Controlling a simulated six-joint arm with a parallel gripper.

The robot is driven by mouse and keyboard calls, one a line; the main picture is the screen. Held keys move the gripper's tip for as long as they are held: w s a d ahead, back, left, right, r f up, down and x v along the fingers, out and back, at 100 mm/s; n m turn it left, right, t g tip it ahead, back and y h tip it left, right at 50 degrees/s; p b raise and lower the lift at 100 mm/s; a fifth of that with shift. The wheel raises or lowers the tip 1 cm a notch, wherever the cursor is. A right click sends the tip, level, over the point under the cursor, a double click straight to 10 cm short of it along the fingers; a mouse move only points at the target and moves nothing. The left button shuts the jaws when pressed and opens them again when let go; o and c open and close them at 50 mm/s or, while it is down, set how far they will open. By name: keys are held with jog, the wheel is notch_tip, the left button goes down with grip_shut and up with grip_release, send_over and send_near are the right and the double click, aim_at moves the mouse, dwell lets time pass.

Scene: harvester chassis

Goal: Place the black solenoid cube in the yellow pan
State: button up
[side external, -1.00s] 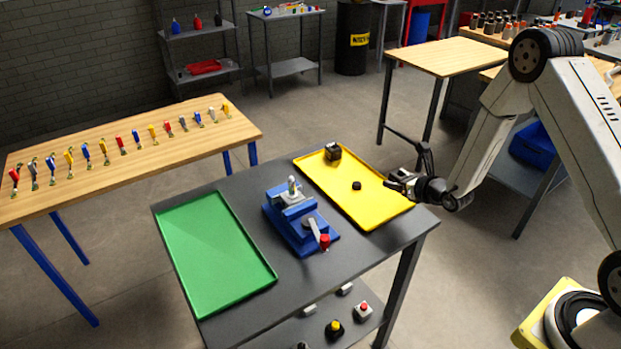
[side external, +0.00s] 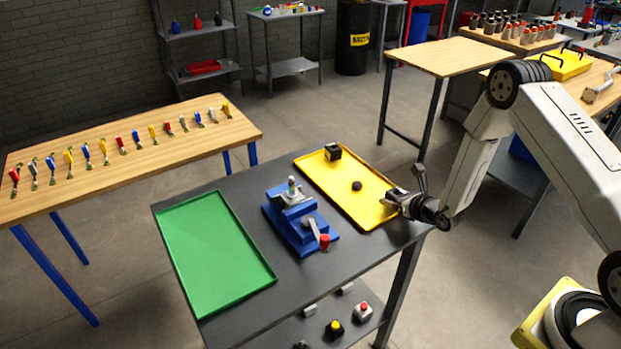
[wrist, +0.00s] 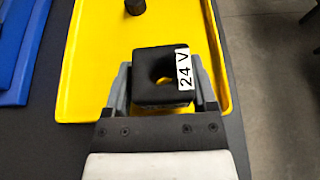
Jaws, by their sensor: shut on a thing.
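A black solenoid cube (wrist: 150,92) with a hole in its top and a white "24 V" label sits between the fingers of my gripper in the wrist view. My gripper (side external: 389,200) is shut on it, at the near right end of the yellow pan (side external: 341,191). The pan also fills much of the wrist view (wrist: 85,70), beneath the held cube. I cannot tell whether the cube touches the pan floor. Another black block (side external: 333,151) stands at the pan's far end, and a small round black part (side external: 356,186) lies near its middle.
A blue fixture (side external: 298,222) with a lever and red knob stands left of the pan. A green tray (side external: 213,243) lies further left on the dark table. The pan's near end has bare yellow floor around the gripper.

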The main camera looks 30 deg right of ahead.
jog(key=shift+f, duration=0.45)
jog(key=shift+f, duration=0.15)
jog(key=o, duration=1.3)
jog(key=shift+o, duration=0.2)
jog(key=v, duration=1.2)
jog(key=shift+s, duration=0.1)
